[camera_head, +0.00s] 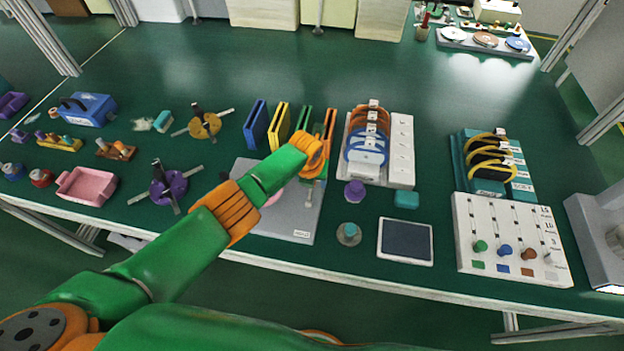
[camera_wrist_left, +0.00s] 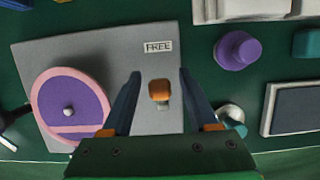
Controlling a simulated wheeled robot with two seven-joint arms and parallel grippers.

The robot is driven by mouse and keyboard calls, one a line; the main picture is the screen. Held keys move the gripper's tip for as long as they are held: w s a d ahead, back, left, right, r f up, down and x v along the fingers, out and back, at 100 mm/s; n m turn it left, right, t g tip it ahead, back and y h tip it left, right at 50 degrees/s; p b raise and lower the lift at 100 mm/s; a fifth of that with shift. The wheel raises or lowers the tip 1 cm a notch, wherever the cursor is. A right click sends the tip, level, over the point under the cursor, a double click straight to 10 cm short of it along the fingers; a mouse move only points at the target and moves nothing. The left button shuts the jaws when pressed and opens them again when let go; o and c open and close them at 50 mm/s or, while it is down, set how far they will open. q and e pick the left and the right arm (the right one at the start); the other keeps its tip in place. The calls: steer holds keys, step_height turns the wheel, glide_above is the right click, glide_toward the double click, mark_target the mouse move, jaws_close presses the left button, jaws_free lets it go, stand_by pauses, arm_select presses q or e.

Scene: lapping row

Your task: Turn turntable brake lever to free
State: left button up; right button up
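The turntable's grey base plate (camera_head: 255,222) lies near the front of the bench, partly covered by my left arm in the head view. In the left wrist view its pink and purple round disc (camera_wrist_left: 68,102) is at the left. The brake lever (camera_wrist_left: 159,92) shows as an orange knob on a short pale stem. A FREE label (camera_wrist_left: 158,47) is on the plate beyond the knob, apart from it. My left gripper (camera_wrist_left: 159,75) is open above the plate, one finger on each side of the knob, with gaps visible. My right gripper is out of view.
A purple knob (camera_head: 355,191), a round grey-green button (camera_head: 349,234) and a dark-screened pad (camera_head: 405,241) lie right of the plate. A rack of discs (camera_head: 402,150) stands behind them. Upright coloured panels (camera_head: 256,124) stand behind the plate. A purple hub with arms (camera_head: 168,188) sits left.

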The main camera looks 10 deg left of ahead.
mark_target(311, 190)
arm_select(q)
steer(key=p+v, duration=0.4)
steer(key=v, duration=0.2)
steer(key=shift+r+p, duration=0.3)
steer(key=shift+p, duration=0.1)
steer(key=shift+s+r, duration=0.2)
steer(key=shift+r, duration=0.05)
